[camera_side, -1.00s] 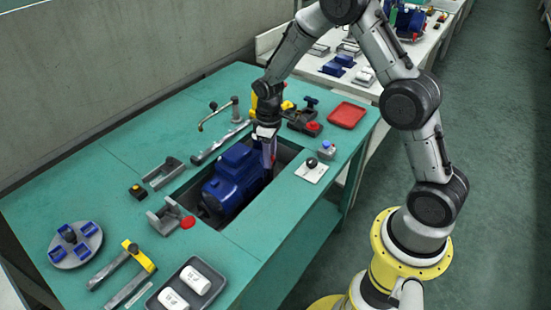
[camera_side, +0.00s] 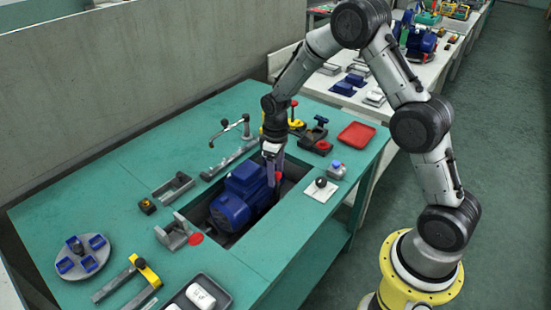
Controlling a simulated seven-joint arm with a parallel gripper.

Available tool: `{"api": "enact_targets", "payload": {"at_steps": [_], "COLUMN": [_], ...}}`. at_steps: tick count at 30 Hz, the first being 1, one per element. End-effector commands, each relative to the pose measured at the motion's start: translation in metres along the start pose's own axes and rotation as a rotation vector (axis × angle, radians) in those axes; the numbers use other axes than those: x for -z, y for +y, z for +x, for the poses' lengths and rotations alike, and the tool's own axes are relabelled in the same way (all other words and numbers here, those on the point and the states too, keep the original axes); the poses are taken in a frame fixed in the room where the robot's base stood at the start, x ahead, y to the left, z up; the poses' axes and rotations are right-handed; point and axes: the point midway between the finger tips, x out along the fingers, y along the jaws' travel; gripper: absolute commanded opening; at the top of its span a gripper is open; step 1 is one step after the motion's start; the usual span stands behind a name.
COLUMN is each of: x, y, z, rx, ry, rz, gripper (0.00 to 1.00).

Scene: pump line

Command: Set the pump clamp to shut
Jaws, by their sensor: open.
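A blue pump (camera_side: 243,196) lies in the dark recess of the green bench. My gripper (camera_side: 273,178) points down over the right end of the recess, beside the pump, with its jaws apart. A red part shows by the fingertips; I cannot tell whether they touch it. I cannot make out for sure which part is the pump clamp or how it is set. A yellow fixture (camera_side: 296,124) with an upright red-topped handle stands just behind my wrist, partly hidden by it. A grey bracket (camera_side: 174,233) with a red disc (camera_side: 196,238) stands at the recess's left end.
A curved metal spout (camera_side: 229,128) stands behind the recess. A red tray (camera_side: 357,134) lies at the back right. A plate with a black knob (camera_side: 320,188) is right of the recess. A round grey dish (camera_side: 83,258) and a yellow-ended tool (camera_side: 130,277) lie front left.

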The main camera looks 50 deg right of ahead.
Motion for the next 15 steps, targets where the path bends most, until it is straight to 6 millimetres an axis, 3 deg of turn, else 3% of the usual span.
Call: {"api": "enact_targets", "payload": {"at_steps": [15], "x": [0.002], "y": [0.001], "z": [-0.1], "rx": [-0.003], "ry": [0.009], "rz": [0.0], "gripper": [0.64]}}
